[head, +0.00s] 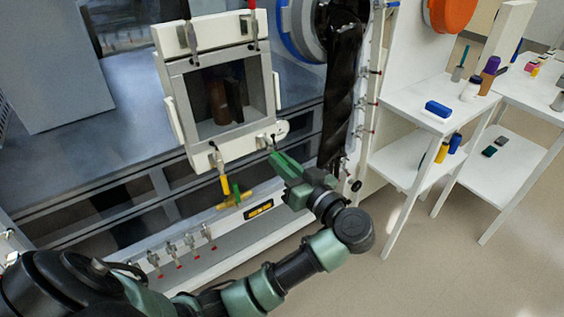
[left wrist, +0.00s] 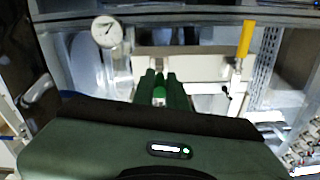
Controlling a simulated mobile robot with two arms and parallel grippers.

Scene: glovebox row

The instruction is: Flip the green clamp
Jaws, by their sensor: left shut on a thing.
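My left gripper (head: 276,158) is at the lower right corner of the white-framed door (head: 170,94). Its green fingers are shut on the green clamp, whose bright green handle (left wrist: 160,92) shows between the fingers in the left wrist view. The fingers hide much of the clamp in the head view. The left gripper also shows in the left wrist view (left wrist: 164,80). My right gripper is not in view.
A clamp with a yellow handle (head: 224,184) hangs at the door's lower left; a red-handled one (head: 252,8) is at its top right. A yellow-green valve handle (head: 236,199) sits below. A gauge (left wrist: 105,31) is close by. White side tables (head: 410,98) stand right.

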